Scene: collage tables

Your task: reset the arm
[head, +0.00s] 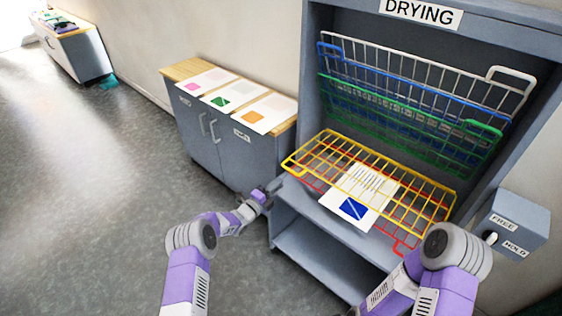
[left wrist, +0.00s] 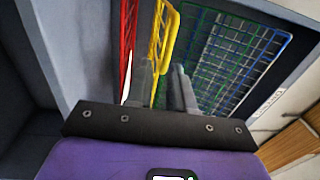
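My left gripper (head: 262,197) is low, just left of the drying rack (head: 322,254) in the head view. A white sheet with a blue mark (head: 353,209) lies at these shelves, seemingly under the yellow wires. My right arm reaches in at the lower right, but its gripper is not seen.
Green (head: 478,165), blue (head: 326,50) and white (head: 512,73) wire shelves are tilted up. A grey cabinet (head: 240,155) left of the rack bears sheets with pink, green and orange marks. A FREE/HOLD switch box (head: 520,222) is at right. Open floor lies left.

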